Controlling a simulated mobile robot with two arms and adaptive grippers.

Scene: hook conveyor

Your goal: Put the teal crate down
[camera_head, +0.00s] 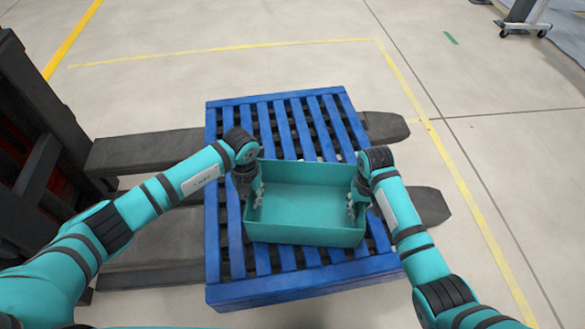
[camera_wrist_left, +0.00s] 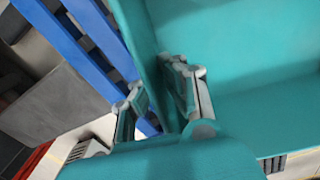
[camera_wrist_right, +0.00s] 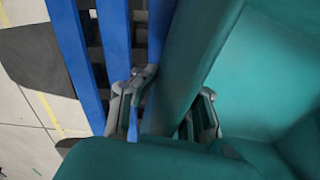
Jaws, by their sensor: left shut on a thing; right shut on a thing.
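The teal crate (camera_head: 305,235) is open-topped and empty, over the front part of the blue pallet (camera_head: 262,290) in the head view. Whether its base touches the slats cannot be told. My left gripper (camera_head: 257,194) is shut on the crate's left wall; in the left wrist view one finger of the gripper (camera_wrist_left: 158,98) is on each side of the wall (camera_wrist_left: 150,50). My right gripper (camera_head: 354,200) is shut on the right wall; in the right wrist view its fingers (camera_wrist_right: 165,110) straddle the wall (camera_wrist_right: 190,60). The crate looks about level.
The pallet rests on dark forks (camera_head: 150,150) of a lift (camera_head: 40,140) at the left. The pallet's back slats (camera_head: 285,120) are bare. Yellow floor lines (camera_head: 470,200) run to the right and behind. A wheeled stand (camera_head: 522,25) is far off at top right.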

